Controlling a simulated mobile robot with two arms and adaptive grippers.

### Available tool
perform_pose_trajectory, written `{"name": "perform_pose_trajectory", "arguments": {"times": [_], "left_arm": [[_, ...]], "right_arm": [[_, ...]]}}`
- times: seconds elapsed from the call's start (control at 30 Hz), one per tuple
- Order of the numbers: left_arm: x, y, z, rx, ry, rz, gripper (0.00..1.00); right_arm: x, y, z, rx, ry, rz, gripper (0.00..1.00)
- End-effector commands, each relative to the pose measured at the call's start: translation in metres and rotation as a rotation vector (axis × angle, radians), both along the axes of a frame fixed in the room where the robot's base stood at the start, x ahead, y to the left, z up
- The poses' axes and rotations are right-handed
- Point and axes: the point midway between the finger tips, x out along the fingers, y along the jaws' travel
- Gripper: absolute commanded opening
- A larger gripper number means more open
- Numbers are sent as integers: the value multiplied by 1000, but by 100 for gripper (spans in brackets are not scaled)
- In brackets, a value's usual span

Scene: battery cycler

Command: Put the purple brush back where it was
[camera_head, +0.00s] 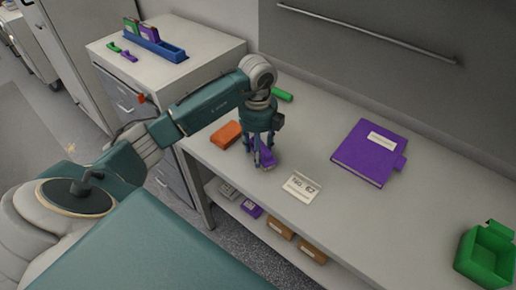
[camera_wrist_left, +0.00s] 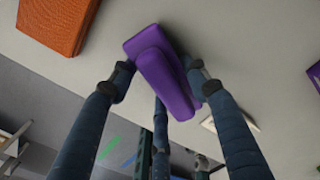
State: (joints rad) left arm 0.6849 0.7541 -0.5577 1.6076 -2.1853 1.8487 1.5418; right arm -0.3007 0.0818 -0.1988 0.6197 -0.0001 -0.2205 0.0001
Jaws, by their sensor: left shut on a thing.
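The purple brush (camera_head: 266,158) is between the fingers of my left gripper (camera_head: 262,150), which points down over the white bench. In the left wrist view, the brush (camera_wrist_left: 165,80) is a purple block with a narrower raised part, and the fingers of my left gripper (camera_wrist_left: 163,85) close on it from both sides. I cannot tell whether the brush touches the bench top. My right gripper is not in view.
An orange block (camera_head: 226,135) lies left of the gripper. A white label card (camera_head: 301,187), a purple binder (camera_head: 369,152) and a green open box (camera_head: 487,256) are to the right. A green cylinder (camera_head: 282,95) lies behind. A cabinet holds a blue rack (camera_head: 165,50).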

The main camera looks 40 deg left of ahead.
Motion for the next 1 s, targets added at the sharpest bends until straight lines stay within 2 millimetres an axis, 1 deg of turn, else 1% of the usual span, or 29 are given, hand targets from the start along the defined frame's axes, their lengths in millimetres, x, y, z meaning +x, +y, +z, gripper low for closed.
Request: {"name": "perform_pose_trajectory", "arguments": {"times": [0.17,0.3,0.33,0.4,0.67,0.77,0.87,0.97,1.0], "left_arm": [[0,0,0,0,-1,0,26],[0,0,-4,0,-1,0,26],[0,0,-2,0,-1,0,52],[0,0,-2,0,0,0,65],[0,0,-2,0,0,0,65],[1,0,3,0,-2,-1,65],[2,0,13,1,-5,0,65],[2,0,31,0,-8,-1,65],[2,0,40,0,-8,-1,65]], "right_arm": [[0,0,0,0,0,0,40],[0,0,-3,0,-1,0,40],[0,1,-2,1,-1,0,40],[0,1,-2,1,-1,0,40],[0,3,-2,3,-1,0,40],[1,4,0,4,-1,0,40],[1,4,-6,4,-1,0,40],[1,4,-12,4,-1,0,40],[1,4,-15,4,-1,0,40]]}}
